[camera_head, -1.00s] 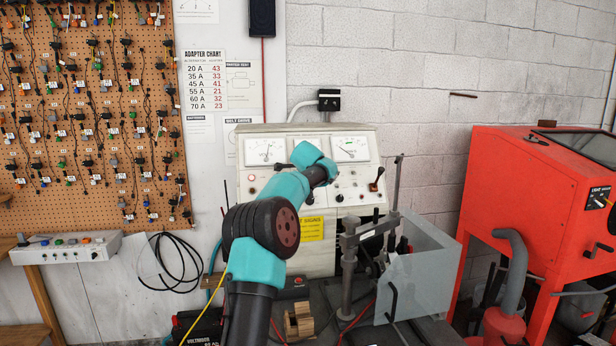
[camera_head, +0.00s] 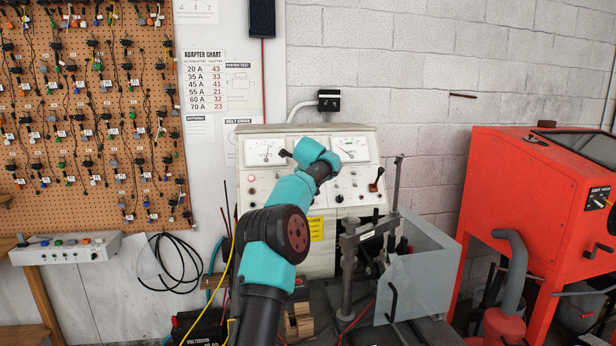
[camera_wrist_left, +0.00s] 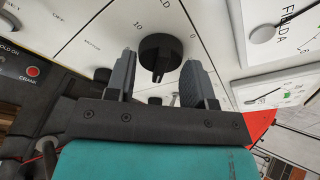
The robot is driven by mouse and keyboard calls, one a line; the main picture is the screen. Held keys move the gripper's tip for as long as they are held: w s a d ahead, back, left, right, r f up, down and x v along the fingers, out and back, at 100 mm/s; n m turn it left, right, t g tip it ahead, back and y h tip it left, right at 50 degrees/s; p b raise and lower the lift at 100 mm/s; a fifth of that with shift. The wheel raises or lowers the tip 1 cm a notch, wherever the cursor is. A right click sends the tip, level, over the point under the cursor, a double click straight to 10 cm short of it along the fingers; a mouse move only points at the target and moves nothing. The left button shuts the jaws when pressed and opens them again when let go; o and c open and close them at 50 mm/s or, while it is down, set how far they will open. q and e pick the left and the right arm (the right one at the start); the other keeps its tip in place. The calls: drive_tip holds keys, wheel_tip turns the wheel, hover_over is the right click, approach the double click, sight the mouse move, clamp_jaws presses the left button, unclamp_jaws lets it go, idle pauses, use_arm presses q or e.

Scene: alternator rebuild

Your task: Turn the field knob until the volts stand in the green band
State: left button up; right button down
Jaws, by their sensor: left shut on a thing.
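The field knob (camera_wrist_left: 160,54) is black and round, on the pale test panel (camera_head: 258,205), with 10 and 0 printed by it. My left gripper (camera_wrist_left: 163,70) has its two grey fingers on either side of the knob and is shut on it; in the head view my own wrist hides the knob. The meter with a green band (camera_head: 351,148) is at the panel's upper right; its needle seems to lie left of the green. That meter also shows at the right of the left wrist view (camera_wrist_left: 276,95). My right gripper is not in view.
A second meter (camera_head: 264,151) is at the panel's upper left. A metal stand (camera_head: 348,265) and a grey clear-sided guard (camera_head: 425,280) stand in front. A red cabinet (camera_head: 530,200) is further right.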

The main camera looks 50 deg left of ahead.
use_arm(q)
drive_tip(key=o, duration=0.6)
drive_tip(key=shift+o, duration=0.2)
drive_tip(key=v, duration=1.7)
drive_tip(key=shift+s+d+r, duration=0.1)
drive_tip(key=shift+d, duration=0.05)
